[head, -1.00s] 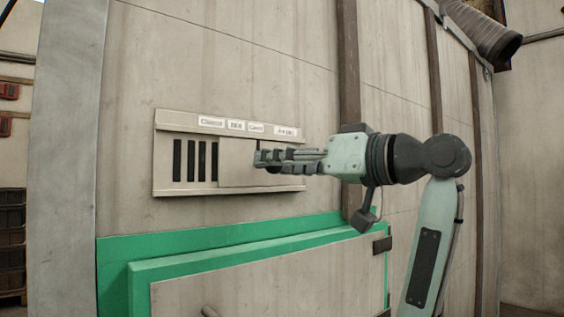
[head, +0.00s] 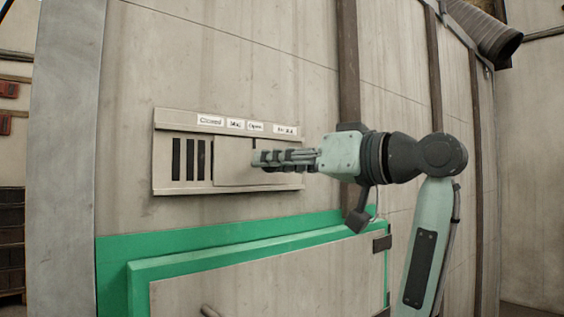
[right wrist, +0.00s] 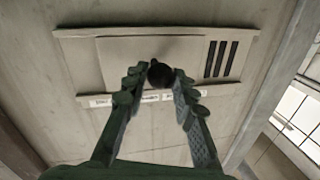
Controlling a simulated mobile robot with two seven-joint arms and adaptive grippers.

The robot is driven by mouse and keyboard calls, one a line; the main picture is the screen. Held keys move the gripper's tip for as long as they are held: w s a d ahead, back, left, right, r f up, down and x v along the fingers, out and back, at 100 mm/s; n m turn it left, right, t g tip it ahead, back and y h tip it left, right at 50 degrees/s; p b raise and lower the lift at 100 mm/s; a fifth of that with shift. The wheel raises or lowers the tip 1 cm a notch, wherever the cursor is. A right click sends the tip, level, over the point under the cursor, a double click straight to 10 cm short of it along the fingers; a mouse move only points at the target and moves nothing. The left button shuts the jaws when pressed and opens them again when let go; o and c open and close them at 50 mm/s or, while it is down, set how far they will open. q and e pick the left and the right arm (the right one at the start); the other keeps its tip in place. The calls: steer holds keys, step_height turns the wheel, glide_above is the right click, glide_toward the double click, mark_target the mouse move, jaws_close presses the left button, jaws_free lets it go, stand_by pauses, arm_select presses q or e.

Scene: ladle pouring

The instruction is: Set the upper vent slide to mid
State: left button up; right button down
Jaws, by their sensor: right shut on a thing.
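The upper vent is a pale frame (head: 168,192) on the wall, with a flat sliding plate (head: 232,165) inside. Several dark slots (head: 189,159) show left of the plate; the plate's left edge covers most of the rightmost one. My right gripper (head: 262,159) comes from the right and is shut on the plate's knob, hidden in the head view. In the right wrist view, which is turned over, the dark round knob (right wrist: 160,75) sits between the two fingertips (right wrist: 157,86), and the plate (right wrist: 130,62) and slots (right wrist: 220,58) also show. My left gripper is not in view.
White labels (head: 236,124) above the vent seem to read Closed, Mid and Open, with another label at right (head: 285,130). A green-framed hatch (head: 230,236) lies below. A brown vertical post (head: 348,70) stands behind my right arm.

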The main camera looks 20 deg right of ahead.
steer(key=a, duration=0.1)
steer(key=s+a, duration=0.1)
steer(key=a, duration=0.1)
steer(key=shift+a, duration=0.1)
steer(key=c, duration=1.2)
jaws_free()
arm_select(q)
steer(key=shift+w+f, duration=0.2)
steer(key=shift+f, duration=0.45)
arm_select(e)
steer(key=v, duration=1.2)
